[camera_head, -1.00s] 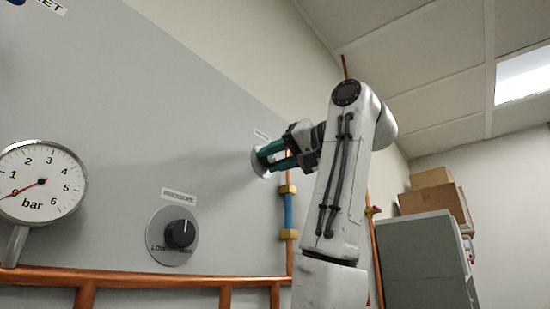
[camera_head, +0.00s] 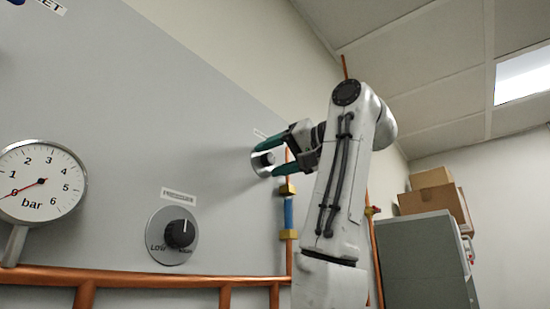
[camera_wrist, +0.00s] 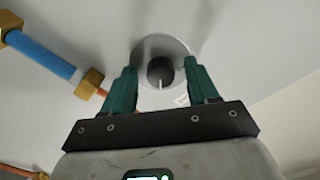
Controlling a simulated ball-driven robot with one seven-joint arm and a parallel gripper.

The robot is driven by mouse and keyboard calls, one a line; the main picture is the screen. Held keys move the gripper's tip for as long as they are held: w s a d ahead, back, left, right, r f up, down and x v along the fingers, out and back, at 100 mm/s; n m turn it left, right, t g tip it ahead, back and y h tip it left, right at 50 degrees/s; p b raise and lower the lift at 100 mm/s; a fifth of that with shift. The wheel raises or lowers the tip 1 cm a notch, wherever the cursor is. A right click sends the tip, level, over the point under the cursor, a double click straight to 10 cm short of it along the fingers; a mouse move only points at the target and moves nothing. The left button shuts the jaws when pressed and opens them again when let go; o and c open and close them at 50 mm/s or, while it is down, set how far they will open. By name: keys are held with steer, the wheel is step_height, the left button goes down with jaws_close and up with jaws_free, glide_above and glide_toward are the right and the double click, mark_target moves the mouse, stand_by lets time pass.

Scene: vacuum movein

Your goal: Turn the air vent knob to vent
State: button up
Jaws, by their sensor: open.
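The air vent knob (camera_wrist: 160,71) is a dark round knob with a white pointer line, on a pale round plate (camera_wrist: 150,45) on the grey panel. In the wrist view its pointer line aims toward the bottom of the picture. My gripper (camera_wrist: 162,64) has its two green fingers apart, one on each side of the knob, with gaps to it. In the head view my gripper (camera_head: 263,160) is at the plate, and the knob (camera_head: 267,159) shows between the fingers. The knob's label is too small to read.
A pressure knob (camera_head: 180,233) marked LOW is on the panel, and a gauge (camera_head: 40,183) reads near 0 bar. Copper pipes (camera_head: 150,279) run along the bottom. A blue pipe piece (camera_head: 288,212) with brass fittings is just below my gripper.

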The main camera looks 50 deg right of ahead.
steer(key=s+b, duration=0.6)
steer(key=s, duration=0.4)
steer(key=shift+s+d, duration=0.2)
steer(key=shift+s, duration=0.15)
steer(key=shift+s+f, duration=0.1)
